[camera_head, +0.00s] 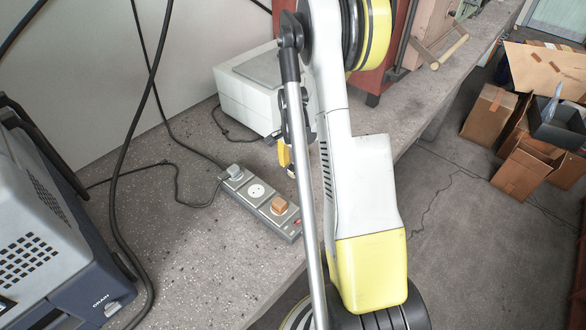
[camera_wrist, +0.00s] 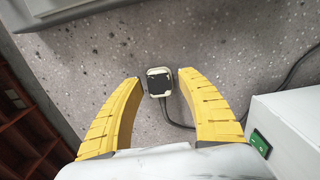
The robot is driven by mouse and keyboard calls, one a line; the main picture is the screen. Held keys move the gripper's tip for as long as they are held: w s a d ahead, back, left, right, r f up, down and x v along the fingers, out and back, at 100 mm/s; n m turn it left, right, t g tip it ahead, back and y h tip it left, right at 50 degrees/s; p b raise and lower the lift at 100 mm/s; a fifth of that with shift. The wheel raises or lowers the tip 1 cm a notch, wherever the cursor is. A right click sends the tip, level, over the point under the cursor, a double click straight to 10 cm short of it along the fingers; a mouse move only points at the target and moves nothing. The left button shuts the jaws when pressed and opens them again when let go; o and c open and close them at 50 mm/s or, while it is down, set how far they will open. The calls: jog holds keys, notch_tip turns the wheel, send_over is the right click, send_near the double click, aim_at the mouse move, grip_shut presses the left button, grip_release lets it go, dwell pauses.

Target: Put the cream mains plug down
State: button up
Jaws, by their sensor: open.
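The cream mains plug (camera_wrist: 159,83) shows in the wrist view with a dark face and a pale rim. It appears to rest on the speckled concrete bench (camera_wrist: 150,40), and a dark cable runs from it to the right. My gripper (camera_wrist: 157,82) is open, with a yellow finger on each side of the plug and a visible gap at least on the right. In the head view my gripper (camera_head: 286,158) is low over the bench beside the white box, partly hidden by my arm. The plug is not clearly visible there.
A white box (camera_head: 244,98) stands behind my gripper. A grey and blue machine (camera_head: 45,230) is at left. The front bench has free room.

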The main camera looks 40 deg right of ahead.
aim_at(293, 167)
notch_tip(293, 167, up, 12)
jog(key=p, duration=0.5)
jog(key=s+a+r+n+t+h, duration=0.1)
jog(key=s+a+r+n+t, duration=0.15)
jog(key=a+r+n, duration=0.8)
jog(key=s+a+r+n+t, duration=0.2)
jog(key=s+a+r+n, duration=0.1)
jog(key=a, duration=0.6)
jog(key=s+a+r+n+t+y, duration=0.1)
jog(key=s+a+r+n+t, duration=0.1)
jog(key=s+a, duration=0.4)
jog(key=shift+s+a+r+n+t+b, duration=0.15)
jog(key=shift+a+r+n+t+b, duration=0.2)
jog(key=shift+a+r+n, duration=1.05)
jog(key=shift+a+f+m, duration=0.45)
jog(key=shift+m, duration=0.2)
